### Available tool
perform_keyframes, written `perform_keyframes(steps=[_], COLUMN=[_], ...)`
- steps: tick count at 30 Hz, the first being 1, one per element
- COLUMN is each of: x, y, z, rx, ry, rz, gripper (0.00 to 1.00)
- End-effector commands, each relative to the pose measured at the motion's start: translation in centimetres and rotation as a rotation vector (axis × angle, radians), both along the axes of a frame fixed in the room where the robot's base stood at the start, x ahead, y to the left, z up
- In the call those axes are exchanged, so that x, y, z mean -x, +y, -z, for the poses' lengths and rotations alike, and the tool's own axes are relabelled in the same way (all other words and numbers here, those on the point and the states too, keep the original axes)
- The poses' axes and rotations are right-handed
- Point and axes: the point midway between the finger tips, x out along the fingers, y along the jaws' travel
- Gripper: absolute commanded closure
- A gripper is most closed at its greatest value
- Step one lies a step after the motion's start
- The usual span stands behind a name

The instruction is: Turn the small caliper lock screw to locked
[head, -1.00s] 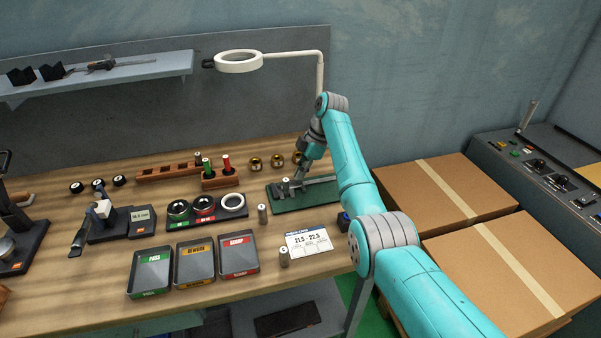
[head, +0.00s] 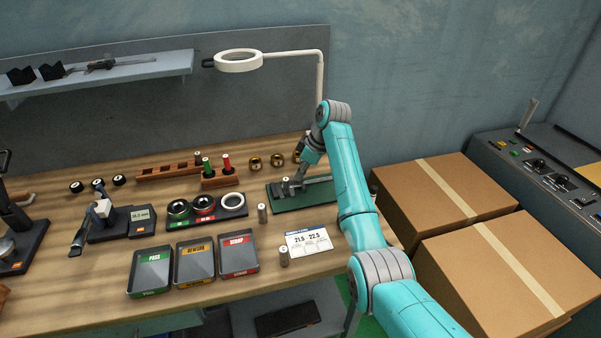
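A grey caliper (head: 314,185) lies on a green mat (head: 288,206) at the right end of the bench. Its lock screw is too small to make out. My gripper (head: 291,186) is at the left part of the caliper, by its jaws, pointing down. The fingers look small and dark against the caliper, so I cannot tell whether they touch it or whether they are open or shut. My arm covers the right end of the mat.
The ring lamp (head: 239,61) hangs above. Pass, rework and scrap trays (head: 239,256) are at front left. Cardboard boxes (head: 440,190) are at right.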

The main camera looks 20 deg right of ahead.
Motion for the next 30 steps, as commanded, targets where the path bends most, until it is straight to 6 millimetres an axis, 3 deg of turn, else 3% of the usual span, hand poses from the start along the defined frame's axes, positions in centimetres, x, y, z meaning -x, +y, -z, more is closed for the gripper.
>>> perform_keyframes(steps=[21,30], x=[0.33,0.34], y=[0.5,0.63], z=[-0.02,-0.03], rx=[0.0,0.001], ry=[-0.001,-0.001], rz=[0.668,0.88], gripper=[1.0,1.0])
